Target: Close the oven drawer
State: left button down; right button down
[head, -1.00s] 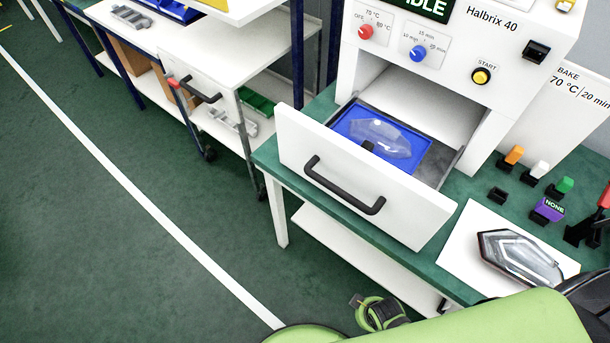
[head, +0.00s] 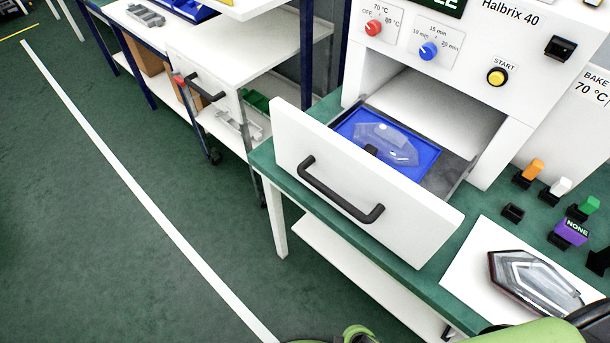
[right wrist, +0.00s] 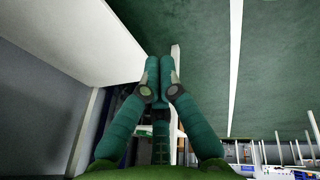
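The oven drawer (head: 350,185) is pulled well out of the white oven (head: 440,50). Its white front has a black bar handle (head: 338,194). A blue tray (head: 428,157) in the drawer holds a clear lens (head: 385,143). In the right wrist view my right gripper (right wrist: 160,65) has its fingertips together, with nothing visible between them. A white panel (right wrist: 75,40) lies beside it at the upper left; I cannot tell whether it is the drawer front. My left gripper is not in view.
A tail lamp (head: 530,280) lies on a white sheet (head: 470,255) on the green bench, right of the drawer. Coloured blocks (head: 560,188) stand behind it. A white cart (head: 255,45) stands at the left. The floor in front is clear.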

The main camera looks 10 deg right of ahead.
jog(key=w+a+r+n+t+b, duration=0.35)
jog(key=w+a+r, duration=0.25)
jog(key=w, duration=0.4)
jog(key=n+t+h+b, duration=0.2)
jog(key=n+t+b, duration=0.2)
jog(key=t, duration=0.7)
send_near(299, 157)
jog(key=s+a, duration=0.4)
jog(key=s, duration=0.3)
jog(key=w+d+p, duration=0.1)
jog(key=w, duration=0.3)
jog(key=w+d+p, duration=0.1)
jog(key=w, duration=0.3)
jog(key=w+d+p, duration=0.2)
jog(key=w, duration=0.2)
jog(key=shift+r, duration=0.25)
jog(key=shift+w+d+f, duration=0.1)
jog(key=shift+w+d, duration=0.15)
